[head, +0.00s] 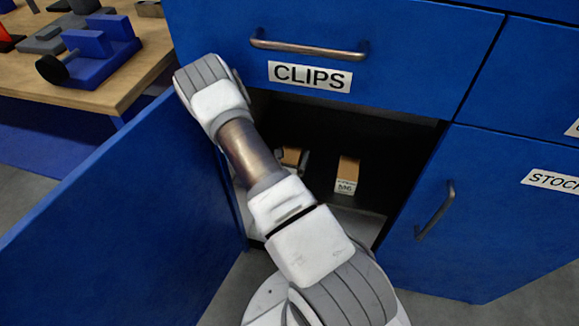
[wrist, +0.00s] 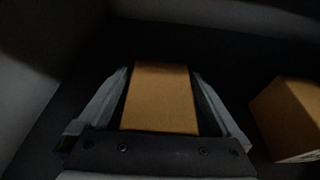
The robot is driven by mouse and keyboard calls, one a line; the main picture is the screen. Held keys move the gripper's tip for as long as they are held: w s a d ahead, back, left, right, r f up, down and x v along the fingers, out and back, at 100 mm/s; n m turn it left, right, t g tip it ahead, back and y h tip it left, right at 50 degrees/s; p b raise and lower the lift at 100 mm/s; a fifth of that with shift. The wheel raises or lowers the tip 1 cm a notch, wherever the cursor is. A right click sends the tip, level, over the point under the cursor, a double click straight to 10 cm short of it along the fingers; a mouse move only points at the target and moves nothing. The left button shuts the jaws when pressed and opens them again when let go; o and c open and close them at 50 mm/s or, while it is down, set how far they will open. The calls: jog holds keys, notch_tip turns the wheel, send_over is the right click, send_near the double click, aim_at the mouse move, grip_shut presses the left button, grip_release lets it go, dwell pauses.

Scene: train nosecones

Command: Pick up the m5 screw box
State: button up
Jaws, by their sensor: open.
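Two brown cardboard boxes stand inside the open lower cabinet. The left box (head: 291,157) is partly hidden behind my arm in the head view, and its label does not show. The right box (head: 347,174) has a white label too small to read surely. In the wrist view my gripper (wrist: 160,74) is open, with one finger on each side of the near box (wrist: 162,100), which matches the left box. Small dark gaps seem to lie between box and fingers. The other box (wrist: 288,112) lies to the right, outside the fingers. I cannot tell which is the m5 box.
The blue cabinet door (head: 130,220) stands open on the left. A drawer labelled CLIPS (head: 310,76) is shut above the opening. A closed door labelled STOCK (head: 490,215) is on the right. A wooden table (head: 110,90) with blue parts stands at upper left.

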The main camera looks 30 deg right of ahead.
jog(key=shift+w+d+f, duration=0.1)
jog(key=shift+w+d, duration=0.1)
jog(key=shift+d, duration=0.05)
grip_shut()
dwell(0.3)
